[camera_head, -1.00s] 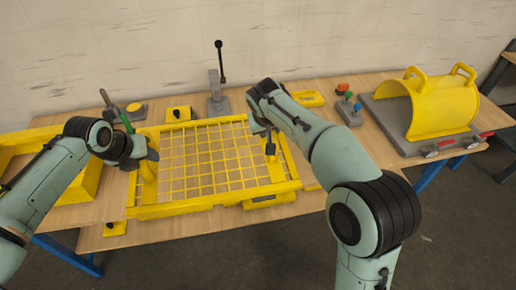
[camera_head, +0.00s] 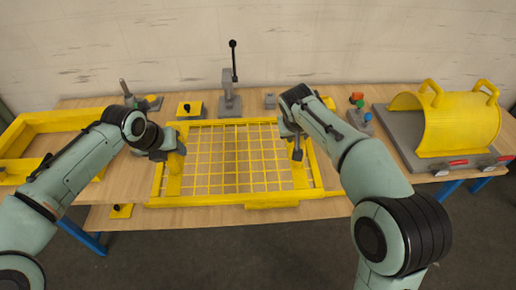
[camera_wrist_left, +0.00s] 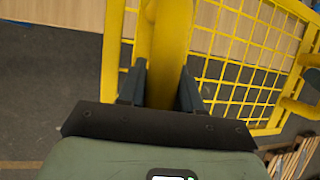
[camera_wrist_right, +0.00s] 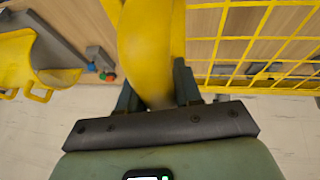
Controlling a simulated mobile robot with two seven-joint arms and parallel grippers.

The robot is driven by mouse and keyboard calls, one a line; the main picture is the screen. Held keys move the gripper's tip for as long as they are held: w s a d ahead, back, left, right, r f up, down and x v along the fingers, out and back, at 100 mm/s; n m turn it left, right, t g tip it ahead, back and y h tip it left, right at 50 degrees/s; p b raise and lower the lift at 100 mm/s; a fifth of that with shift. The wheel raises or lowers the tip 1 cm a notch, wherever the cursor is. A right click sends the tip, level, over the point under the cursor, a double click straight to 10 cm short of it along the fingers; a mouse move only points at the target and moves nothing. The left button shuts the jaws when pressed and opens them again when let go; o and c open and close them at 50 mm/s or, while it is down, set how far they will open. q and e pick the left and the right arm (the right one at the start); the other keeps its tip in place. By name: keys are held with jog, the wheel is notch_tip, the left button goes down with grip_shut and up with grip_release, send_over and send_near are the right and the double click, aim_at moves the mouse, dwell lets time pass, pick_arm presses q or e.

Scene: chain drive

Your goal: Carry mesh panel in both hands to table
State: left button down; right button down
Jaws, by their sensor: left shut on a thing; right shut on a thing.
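The yellow mesh panel (camera_head: 235,165) is a rectangular frame with a wire grid and an upright handle on each side. It shows in front of and over the wooden table (camera_head: 130,180). My left gripper (camera_head: 176,152) is shut on the panel's left handle, which also shows between the fingers in the left wrist view (camera_wrist_left: 165,60). My right gripper (camera_head: 296,140) is shut on the right handle, seen between the fingers in the right wrist view (camera_wrist_right: 150,50). The fingertips are partly hidden behind the handles. I cannot tell whether the panel touches the table.
A yellow open frame (camera_head: 50,122) lies at the table's left. A lever press (camera_head: 230,95) stands behind the panel. A curved yellow guard (camera_head: 445,120) on a grey base is at the right. Small coloured knobs (camera_head: 362,108) stand between guard and panel.

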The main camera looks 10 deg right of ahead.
pick_arm(q)
jog(key=shift+d+r, duration=0.1)
jog(key=shift+d, duration=0.1)
pick_arm(e)
jog(key=shift+s+d+r, duration=0.1)
jog(key=shift+d, duration=0.35)
